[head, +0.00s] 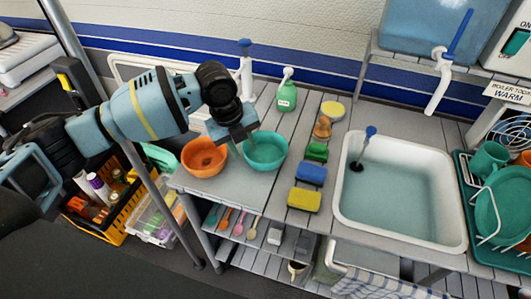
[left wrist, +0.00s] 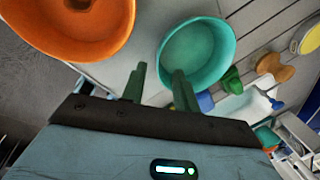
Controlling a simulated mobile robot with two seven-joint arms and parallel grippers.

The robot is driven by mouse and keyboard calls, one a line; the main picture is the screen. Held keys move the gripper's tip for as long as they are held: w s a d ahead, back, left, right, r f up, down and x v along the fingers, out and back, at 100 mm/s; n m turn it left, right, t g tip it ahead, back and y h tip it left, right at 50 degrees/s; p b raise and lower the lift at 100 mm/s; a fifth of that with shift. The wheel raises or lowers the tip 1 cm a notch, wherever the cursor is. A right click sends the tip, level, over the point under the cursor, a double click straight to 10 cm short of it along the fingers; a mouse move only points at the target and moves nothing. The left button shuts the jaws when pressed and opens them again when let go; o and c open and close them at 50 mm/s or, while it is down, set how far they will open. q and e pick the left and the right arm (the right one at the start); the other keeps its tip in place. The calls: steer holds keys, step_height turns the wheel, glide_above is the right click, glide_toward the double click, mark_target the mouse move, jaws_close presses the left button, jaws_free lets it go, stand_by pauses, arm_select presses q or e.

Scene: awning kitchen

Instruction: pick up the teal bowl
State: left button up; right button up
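The teal bowl (head: 268,152) stands upright on the grey slatted counter, just right of an orange bowl (head: 204,157). It looks empty. My left gripper (head: 244,139) is at the teal bowl's left rim, pointing down. In the left wrist view the teal bowl (left wrist: 200,50) is at top centre. The two green fingers of my left gripper (left wrist: 158,74) are apart with nothing held between them. The right finger overlaps the bowl's near rim, and the left finger is outside the bowl. Whether either touches it I cannot tell. My right gripper is not in view.
The orange bowl (left wrist: 75,22) is close on the left. Several sponges, such as the blue one (head: 311,174), and a green soap bottle (head: 287,96) stand right of and behind the teal bowl. A white sink (head: 455,236) is further right. A metal post (head: 150,180) rises at left.

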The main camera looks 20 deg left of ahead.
mark_target(234, 162)
arm_select(q)
steer(key=shift+x, duration=2.55)
steer(key=shift+a, duration=0.2)
steer(key=shift+c, duration=0.2)
jaws_close()
